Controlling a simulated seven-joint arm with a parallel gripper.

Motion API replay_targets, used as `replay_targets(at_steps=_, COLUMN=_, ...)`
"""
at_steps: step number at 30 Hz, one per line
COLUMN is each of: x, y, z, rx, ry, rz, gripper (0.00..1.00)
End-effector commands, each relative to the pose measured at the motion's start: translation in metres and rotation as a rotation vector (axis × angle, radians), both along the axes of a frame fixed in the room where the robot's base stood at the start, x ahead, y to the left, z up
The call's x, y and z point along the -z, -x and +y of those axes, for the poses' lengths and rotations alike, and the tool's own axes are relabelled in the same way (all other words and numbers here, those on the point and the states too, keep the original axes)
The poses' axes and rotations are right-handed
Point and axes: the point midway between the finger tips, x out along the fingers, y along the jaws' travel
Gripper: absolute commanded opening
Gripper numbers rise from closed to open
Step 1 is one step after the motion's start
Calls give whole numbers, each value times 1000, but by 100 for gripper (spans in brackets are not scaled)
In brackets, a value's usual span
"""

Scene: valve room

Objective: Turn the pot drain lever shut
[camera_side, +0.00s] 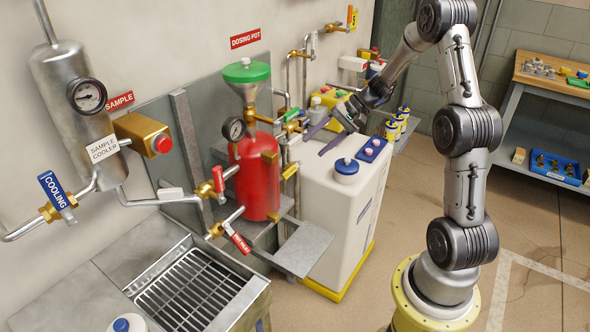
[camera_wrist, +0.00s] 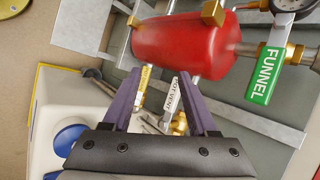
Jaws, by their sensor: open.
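The red dosing pot (camera_side: 258,178) stands on a grey bracket under a green-topped funnel. Low at its left, a brass valve carries a red lever (camera_side: 239,241) with a small white label, too small to read surely; it is probably the pot drain lever. It slants down to the right, at an angle to its pipe. My gripper (camera_side: 326,140) is open and empty, right of the pot and well above that lever. In the wrist view my gripper (camera_wrist: 158,88) has its purple fingers apart, with a white-tagged vent lever (camera_wrist: 176,96) seen between them. The red lever is not visible there.
Another red lever (camera_side: 218,179) sits higher at the pot's left. A green FUNNEL lever (camera_wrist: 262,75) shows in the wrist view. A white tank (camera_side: 345,205) with blue caps stands right of the pot. A grated sink (camera_side: 150,275) lies below left. A flat shelf (camera_side: 303,249) juts out in front.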

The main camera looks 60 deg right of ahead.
Motion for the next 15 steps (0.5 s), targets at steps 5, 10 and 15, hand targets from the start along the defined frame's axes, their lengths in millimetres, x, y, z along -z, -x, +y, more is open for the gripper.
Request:
replay_targets(at_steps=5, x=41, y=-1, z=-54, rx=159, ry=-90, rz=-23, gripper=59)
replay_targets(at_steps=10, x=55, y=-2, z=-71, rx=211, ry=-115, rz=-36, gripper=59)
replay_targets(at_steps=15, x=66, y=-12, z=-64, rx=212, ry=-117, rz=-35, gripper=59)
